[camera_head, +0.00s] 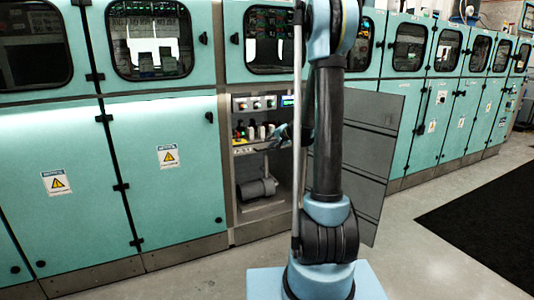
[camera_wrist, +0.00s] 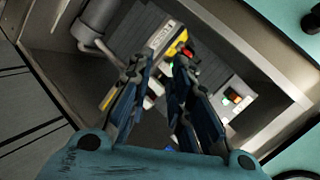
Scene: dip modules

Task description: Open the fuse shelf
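The fuse shelf (camera_head: 256,149) is in the open cabinet bay in the head view, a grey ledge with small red, yellow, green and white parts on it. In the wrist view what looks like its edge (camera_wrist: 165,38) shows as a pale and yellow strip just beyond the fingertips. My gripper (camera_wrist: 158,62) is inside the bay opening with its two dark fingers apart and nothing visible held between them. In the head view my gripper (camera_head: 285,133) is small and dark at the shelf's right end. Whether a finger touches the shelf cannot be told.
A button panel (camera_head: 262,103) sits above the shelf and a grey motor (camera_head: 257,188) below it. The grey bay door (camera_head: 374,150) stands open on the right, behind my arm. Teal cabinets (camera_head: 165,165) line both sides. A black mat (camera_head: 490,225) lies on the floor at right.

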